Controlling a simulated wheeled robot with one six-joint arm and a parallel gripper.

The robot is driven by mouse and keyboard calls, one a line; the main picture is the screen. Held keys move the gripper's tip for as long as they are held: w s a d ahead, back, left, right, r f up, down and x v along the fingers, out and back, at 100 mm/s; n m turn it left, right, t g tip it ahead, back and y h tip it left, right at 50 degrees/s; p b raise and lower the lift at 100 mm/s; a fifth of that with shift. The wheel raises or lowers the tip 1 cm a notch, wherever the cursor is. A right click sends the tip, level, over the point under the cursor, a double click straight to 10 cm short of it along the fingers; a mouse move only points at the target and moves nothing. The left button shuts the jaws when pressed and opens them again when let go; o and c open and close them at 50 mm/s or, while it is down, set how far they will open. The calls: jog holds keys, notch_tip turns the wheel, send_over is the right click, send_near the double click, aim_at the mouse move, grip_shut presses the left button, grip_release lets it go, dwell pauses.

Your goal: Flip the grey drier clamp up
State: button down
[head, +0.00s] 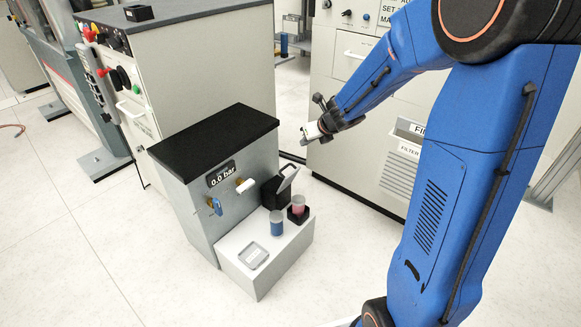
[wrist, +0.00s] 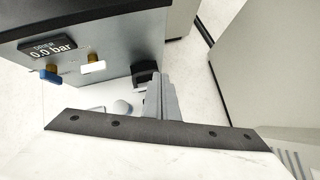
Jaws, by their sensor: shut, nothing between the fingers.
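The drier is a grey box (head: 230,180) with a black top and a 0.0 bar display. The grey drier clamp (head: 288,180) is a flat plate tilted at an angle, beside the black block (head: 273,193) at the drier's right front. My gripper (head: 304,139) is shut and empty, above and behind the clamp with a clear gap. In the wrist view, the closed grey fingers (wrist: 160,92) point toward the black block (wrist: 146,73). They seem to hide the clamp there.
Blue (head: 216,206) and white (head: 245,186) valve handles stick out. Cabinets stand behind; the floor in front is clear.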

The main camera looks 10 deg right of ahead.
jog(key=w+a+f+n, duration=0.1)
jog(key=f, duration=0.3)
jog(key=w+a+f+n+g, duration=0.1)
jog(key=a+f, duration=0.1)
jog(key=f, duration=0.3)
jog(key=w+a+f+n+g+y, duration=0.1)
jog(key=a+f+n, duration=0.1)
jog(key=f, duration=0.2)
jog(key=shift+w+f, duration=0.2)
jog(key=shift+f, duration=0.15)
jog(key=w+a, duration=0.3)
jog(key=w, duration=0.2)
jog(key=shift+w+a+r, duration=0.15)
jog(key=shift+a+r, duration=0.05)
jog(key=shift+a, duration=0.2)
